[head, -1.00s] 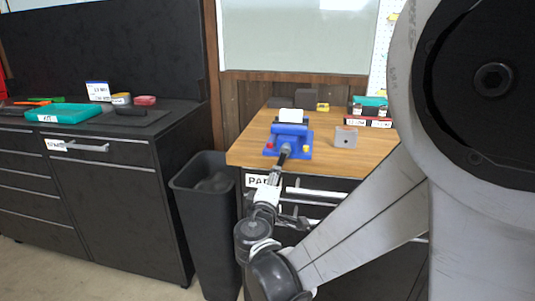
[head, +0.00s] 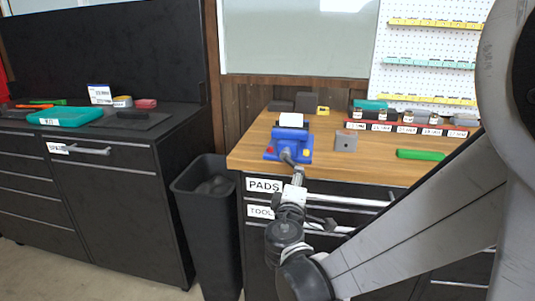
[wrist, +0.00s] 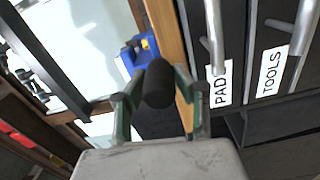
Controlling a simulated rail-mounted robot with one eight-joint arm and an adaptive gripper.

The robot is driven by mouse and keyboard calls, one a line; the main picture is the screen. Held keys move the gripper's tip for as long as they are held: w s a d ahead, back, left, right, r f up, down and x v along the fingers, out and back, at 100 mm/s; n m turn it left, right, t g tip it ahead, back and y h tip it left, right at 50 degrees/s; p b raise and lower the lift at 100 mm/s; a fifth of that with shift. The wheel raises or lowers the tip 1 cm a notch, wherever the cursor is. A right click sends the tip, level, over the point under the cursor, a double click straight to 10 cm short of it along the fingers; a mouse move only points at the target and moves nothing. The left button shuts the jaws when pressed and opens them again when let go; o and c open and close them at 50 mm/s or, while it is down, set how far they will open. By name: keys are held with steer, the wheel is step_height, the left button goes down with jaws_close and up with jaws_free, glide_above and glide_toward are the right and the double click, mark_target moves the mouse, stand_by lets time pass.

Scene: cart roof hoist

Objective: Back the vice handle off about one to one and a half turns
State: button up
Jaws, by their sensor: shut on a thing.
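The blue vice (head: 289,142) stands at the front left of the wooden bench, with a white block at its top. A grey bar, seemingly its handle (head: 287,157), slopes from its front down to my gripper (head: 297,174), just off the bench's front edge. In the wrist view my gripper (wrist: 159,88) has its two green-grey fingers on either side of a dark, round-ended handle grip (wrist: 158,84) and is shut on it. Part of the blue vice (wrist: 132,56) with a yellow spot shows beyond. The exact finger contact is too small to tell in the head view.
Drawers labelled PADS (head: 264,185) and TOOLS lie close below, with bar handles (head: 345,198) sticking out. A grey block (head: 346,141) and a green object (head: 420,155) lie right of the vice. A dark bin (head: 207,215) stands on the floor at the left.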

steer(key=shift+d+r, duration=0.2)
steer(key=shift+r, duration=0.05)
steer(key=shift+s, duration=0.1)
steer(key=r+p, duration=0.1)
steer(key=d+r, duration=0.1)
steer(key=r+p, duration=0.1)
steer(key=shift+s+d+r+p, duration=0.2)
steer(key=shift+d+p, duration=0.05)
steer(key=shift+p, duration=0.05)
steer(key=shift+f, duration=0.1)
steer(key=shift+c, duration=0.2)
steer(key=shift+d, duration=0.1)
steer(key=shift+a+r+p, duration=0.15)
steer(key=shift+r+p, duration=0.5)
steer(key=shift+r, duration=0.35)
steer(key=shift+a+r+p, duration=0.1)
steer(key=shift+r+p, duration=0.55)
steer(key=shift+r, duration=0.3)
steer(key=shift+f, duration=0.1)
steer(key=shift+w+a, duration=0.1)
